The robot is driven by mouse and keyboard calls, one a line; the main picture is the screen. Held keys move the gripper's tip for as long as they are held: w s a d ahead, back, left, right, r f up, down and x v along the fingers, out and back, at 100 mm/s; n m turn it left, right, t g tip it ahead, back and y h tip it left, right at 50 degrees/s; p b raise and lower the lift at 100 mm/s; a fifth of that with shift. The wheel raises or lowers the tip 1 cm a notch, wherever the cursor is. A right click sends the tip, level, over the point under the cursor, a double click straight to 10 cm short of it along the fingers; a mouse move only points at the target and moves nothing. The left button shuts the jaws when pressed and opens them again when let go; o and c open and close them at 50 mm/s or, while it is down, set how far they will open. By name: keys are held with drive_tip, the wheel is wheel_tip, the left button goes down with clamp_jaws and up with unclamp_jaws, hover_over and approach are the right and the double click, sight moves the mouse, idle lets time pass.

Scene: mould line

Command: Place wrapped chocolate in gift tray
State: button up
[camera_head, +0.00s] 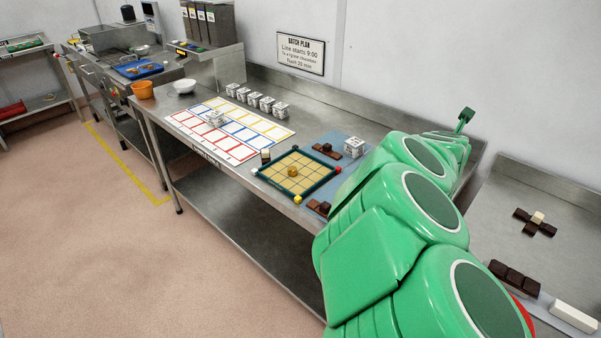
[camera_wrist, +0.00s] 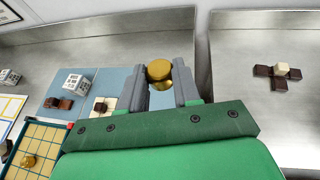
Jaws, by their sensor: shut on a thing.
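My gripper (camera_wrist: 159,74) is shut on a round gold-wrapped chocolate (camera_wrist: 158,69) in the wrist view. It holds the chocolate between its two grey fingertips, in front of the steel back wall. The gift tray (camera_head: 305,185) is a square tan grid with a dark teal rim, on the bench in the head view. One gold chocolate (camera_head: 292,171) sits near its middle. The tray's corner also shows at the lower left of the wrist view (camera_wrist: 48,121), left of my gripper. In the head view my green arm covers the right of the bench, and the fingers cannot be made out.
Dark chocolate pieces (camera_head: 327,150) and a white patterned cube (camera_head: 354,147) stand on a blue mat behind the tray. Small boxes (camera_head: 266,104) line the bench near printed grids (camera_head: 243,125). A separate steel bench at right holds chocolate bars (camera_head: 514,276).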

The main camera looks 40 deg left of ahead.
drive_tip(key=s+a+f+n+g+y, duration=0.2)
drive_tip(key=s+a+n+g+y, duration=1.1)
drive_tip(key=s+a, duration=1)
drive_tip(key=shift+w+a+f+n+h, duration=0.4)
drive_tip(key=shift+w+a+f, duration=1.05)
drive_tip(key=shift+f, duration=0.95)
drive_tip(key=shift+w+a+f+n+h, duration=0.25)
drive_tip(key=shift+w+a+f+n, duration=0.3)
drive_tip(key=shift+w+a+f, duration=1.35)
drive_tip(key=shift+w+a+f+n+h, duration=0.45)
drive_tip(key=shift+a+f, duration=0.8)
drive_tip(key=shift+f, duration=1.6)
drive_tip(key=shift+w+f, duration=0.15)
drive_tip(key=shift+f, duration=1.45)
drive_tip(key=shift+f, duration=0.1)
